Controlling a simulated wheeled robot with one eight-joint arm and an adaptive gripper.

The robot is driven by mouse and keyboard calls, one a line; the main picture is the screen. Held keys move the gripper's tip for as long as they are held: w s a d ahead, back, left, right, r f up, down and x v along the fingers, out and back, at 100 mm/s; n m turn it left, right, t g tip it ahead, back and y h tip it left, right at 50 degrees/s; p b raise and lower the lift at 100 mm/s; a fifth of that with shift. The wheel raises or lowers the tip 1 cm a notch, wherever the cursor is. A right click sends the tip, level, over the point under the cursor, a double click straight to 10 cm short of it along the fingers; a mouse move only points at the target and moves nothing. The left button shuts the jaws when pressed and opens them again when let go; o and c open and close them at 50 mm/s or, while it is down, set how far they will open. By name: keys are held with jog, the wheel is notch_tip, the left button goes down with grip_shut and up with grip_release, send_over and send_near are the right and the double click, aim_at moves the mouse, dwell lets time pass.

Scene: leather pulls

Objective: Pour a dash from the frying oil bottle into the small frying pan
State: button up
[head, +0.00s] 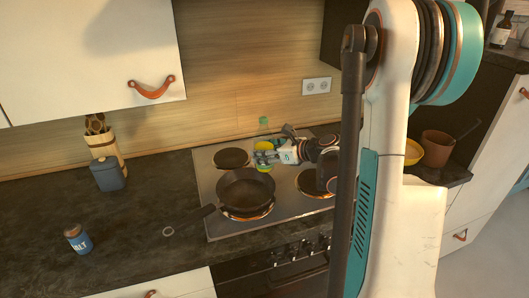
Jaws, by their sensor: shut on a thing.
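The small frying pan (244,188) sits on the front left burner of the hob, its dark handle (195,216) pointing left and a little forward over the counter. My gripper (264,157) is above the hob, just behind the pan's back right rim. It is shut on the frying oil bottle (263,125), which has a greenish clear neck and yellow oil or label showing around the fingers. The bottle looks about upright. No stream of oil can be seen.
The hob (219,231) has other burners, partly behind my arm. A salt jar (77,239), a blue canister (108,174) and a utensil holder (103,146) stand at left. A yellow bowl (413,152) and brown pot (436,148) stand at right. A wall cabinet (90,60) overhangs the back left.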

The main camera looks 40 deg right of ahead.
jog(key=shift+w+d+n+h, duration=0.15)
jog(key=shift+d+n+h, duration=0.2)
jog(key=shift+n+h, duration=0.5)
jog(key=shift+d+f+n+t, duration=0.25)
jog(key=shift+n+t, duration=0.15)
jog(key=shift+n, duration=0.15)
jog(key=f+n, duration=0.1)
jog(key=d+f+n+h+b, duration=0.1)
jog(key=f+h+b, duration=0.1)
jog(key=shift+w+d+f+n+t, duration=0.2)
jog(key=shift+w+n+t, duration=0.05)
jog(key=shift+n+t, duration=0.15)
jog(key=shift+w+d+f+n+t+h+b, duration=0.15)
jog(key=shift+d+f+n+t+h+b, duration=0.1)
jog(key=shift+d+n+h+b, duration=0.25)
jog(key=shift+w+d+f+n+t+h+b, duration=0.2)
jog(key=shift+d+n+b, duration=0.1)
jog(key=shift+d+n, duration=0.25)
jog(key=shift+d+f+n+t+b, duration=0.2)
jog(key=shift+f+n+t+b, duration=0.1)
jog(key=shift+n+b, duration=0.55)
jog(key=shift+d+h+b, duration=0.1)
jog(key=shift+h+b, duration=0.15)
jog(key=shift+b, duration=0.2)
jog(key=shift+r+p, duration=0.25)
jog(key=shift+p, duration=0.05)
jog(key=shift+d+f+n+t+h+b, duration=0.2)
jog(key=shift+f+n+t+h+b, duration=0.15)
jog(key=shift+n+b, duration=0.55)
jog(key=shift+r, duration=0.15)
